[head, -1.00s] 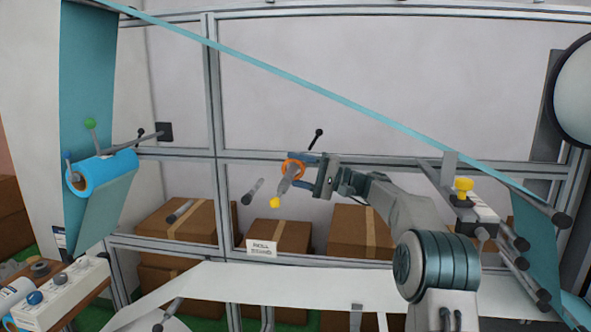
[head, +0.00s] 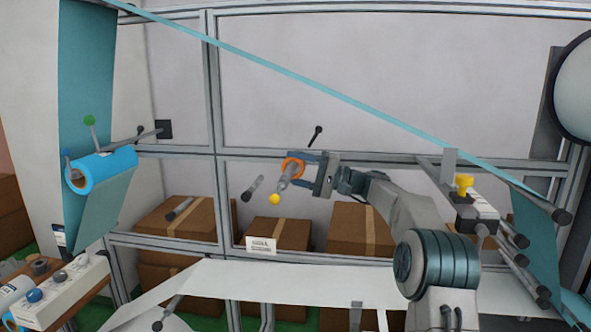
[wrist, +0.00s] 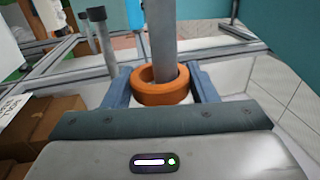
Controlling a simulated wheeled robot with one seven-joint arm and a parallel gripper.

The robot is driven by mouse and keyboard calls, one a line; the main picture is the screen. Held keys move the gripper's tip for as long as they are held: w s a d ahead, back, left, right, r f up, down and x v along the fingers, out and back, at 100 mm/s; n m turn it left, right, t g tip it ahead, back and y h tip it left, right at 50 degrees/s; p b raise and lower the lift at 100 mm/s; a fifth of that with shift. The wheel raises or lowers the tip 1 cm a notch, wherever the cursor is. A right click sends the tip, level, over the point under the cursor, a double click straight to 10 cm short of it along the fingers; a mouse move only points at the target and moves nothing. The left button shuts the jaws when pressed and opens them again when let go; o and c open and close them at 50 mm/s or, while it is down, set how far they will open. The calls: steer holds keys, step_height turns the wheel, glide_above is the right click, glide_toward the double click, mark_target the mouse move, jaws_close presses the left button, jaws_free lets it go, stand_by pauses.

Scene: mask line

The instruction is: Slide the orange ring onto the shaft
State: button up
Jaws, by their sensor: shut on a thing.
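The orange ring (head: 292,166) is between the blue fingers of my gripper (head: 296,169), which is shut on it. In the wrist view the ring (wrist: 160,91) sits between the fingertips (wrist: 160,88), its opening facing up in the picture. The grey shaft (wrist: 163,40) runs down into that opening. It covers part of the far rim, and its lower end is hidden behind the near rim, so the ring looks to be around it. In the head view the shaft (head: 284,182) runs down-left from the ring to a yellow tip (head: 274,199).
A second grey rod (head: 253,188) stands close left of the shaft. A thin black-knobbed lever (head: 315,136) is just above my gripper. Frame rails (head: 225,152) and cardboard boxes (head: 280,236) lie behind. A blue web (head: 330,90) crosses above. A blue roll (head: 102,172) is at left.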

steer(key=o, duration=1.1)
steer(key=shift+c, duration=0.2)
